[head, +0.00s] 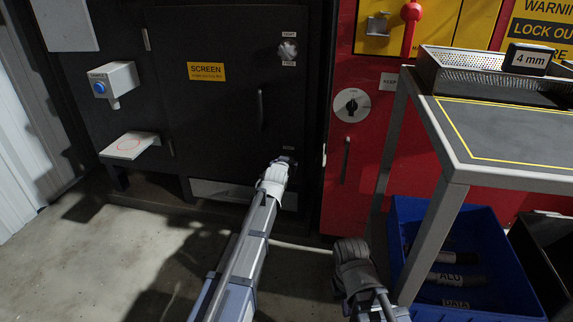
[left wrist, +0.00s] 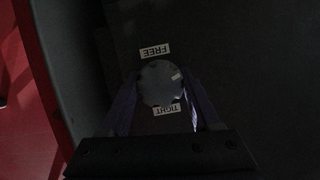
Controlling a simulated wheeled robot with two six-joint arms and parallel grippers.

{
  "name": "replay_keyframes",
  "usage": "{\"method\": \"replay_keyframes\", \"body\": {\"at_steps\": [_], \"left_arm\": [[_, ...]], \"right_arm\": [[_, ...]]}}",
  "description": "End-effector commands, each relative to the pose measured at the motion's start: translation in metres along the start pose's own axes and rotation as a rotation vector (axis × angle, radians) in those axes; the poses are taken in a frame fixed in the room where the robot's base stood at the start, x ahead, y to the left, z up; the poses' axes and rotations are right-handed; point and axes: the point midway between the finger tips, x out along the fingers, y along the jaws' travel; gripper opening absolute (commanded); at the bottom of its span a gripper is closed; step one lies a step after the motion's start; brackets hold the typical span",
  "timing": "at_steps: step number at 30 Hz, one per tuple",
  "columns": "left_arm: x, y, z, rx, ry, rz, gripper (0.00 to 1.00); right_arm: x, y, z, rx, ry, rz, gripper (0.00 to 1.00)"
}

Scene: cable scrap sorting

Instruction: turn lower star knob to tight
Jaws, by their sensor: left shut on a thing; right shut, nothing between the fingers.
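The lower star knob (left wrist: 160,83) is a round grey knob on the dark screen door (head: 215,110). In the left wrist view it sits between the fingers of my left gripper (left wrist: 158,100), which is shut on it. A FREE label (left wrist: 155,51) shows above the knob and a TIGHT label (left wrist: 167,110) below it, both upside down. A small pale mark on the knob points to the right, between the labels. In the head view my left gripper (head: 284,164) hides most of the knob. My right gripper (head: 351,252) is shut and empty, low over the floor.
An upper star knob (head: 288,50) is higher on the door, above a vertical handle (head: 261,110). A red cabinet (head: 343,150) with a rotary switch stands to the right. A grey table (head: 500,130) and a blue bin (head: 480,245) are at the right. Floor is clear at lower left.

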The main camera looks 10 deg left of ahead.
Motion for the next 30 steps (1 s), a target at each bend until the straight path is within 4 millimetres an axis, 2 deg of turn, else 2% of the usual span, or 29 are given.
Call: {"method": "replay_keyframes", "body": {"at_steps": [1,4,10,21,30], "left_arm": [[-0.0001,0.0000,0.0000,0.000,0.000,0.000,0.19],[-0.0001,0.0000,0.0000,0.000,0.000,0.000,0.08],[0.0002,0.0008,0.0007,0.047,-0.001,-0.018,0.08],[0.0004,0.0010,0.0011,0.299,-0.002,-0.122,0.08],[-0.0002,0.0004,-0.0003,0.346,-0.002,-0.143,0.08]], "right_arm": [[0.0000,0.0000,0.0000,0.000,0.000,0.000,0.00],[0.0000,0.0000,0.0000,0.000,0.000,0.000,0.00],[0.0013,-0.0001,-0.0001,0.000,0.000,0.000,0.00],[0.0083,-0.0008,-0.0004,0.000,0.000,0.000,0.00],[0.0088,-0.0009,-0.0004,0.000,0.000,0.000,0.00]]}}
